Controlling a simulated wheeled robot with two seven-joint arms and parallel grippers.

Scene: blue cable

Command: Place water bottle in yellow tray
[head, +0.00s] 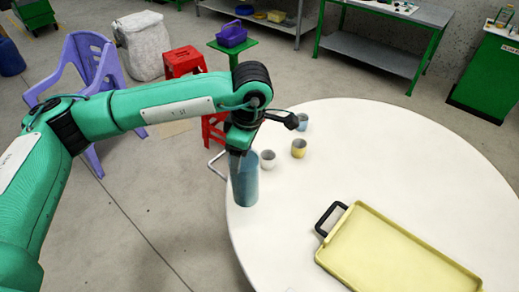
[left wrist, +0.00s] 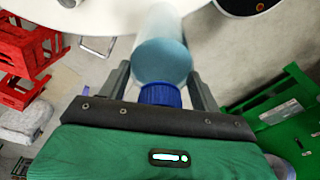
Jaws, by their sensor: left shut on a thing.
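The water bottle (head: 244,180) is blue-teal and upright at the left edge of the round white table. In the left wrist view the bottle (left wrist: 163,58) shows its body and dark blue cap between the fingers. My left gripper (head: 240,150) comes down on the bottle from above and is shut on its top; it also shows in the left wrist view (left wrist: 160,88). I cannot tell whether the bottle's base touches the table. The yellow tray (head: 350,262) with a black handle lies empty on the table at the lower right. My right gripper is not in view.
A white cup (head: 268,160), a yellow cup (head: 298,148) and a blue-grey cup (head: 302,122) stand on the white table (head: 400,140) behind the bottle. The tabletop between bottle and tray is clear. A purple chair (head: 92,62) and red stool (head: 184,62) stand on the floor.

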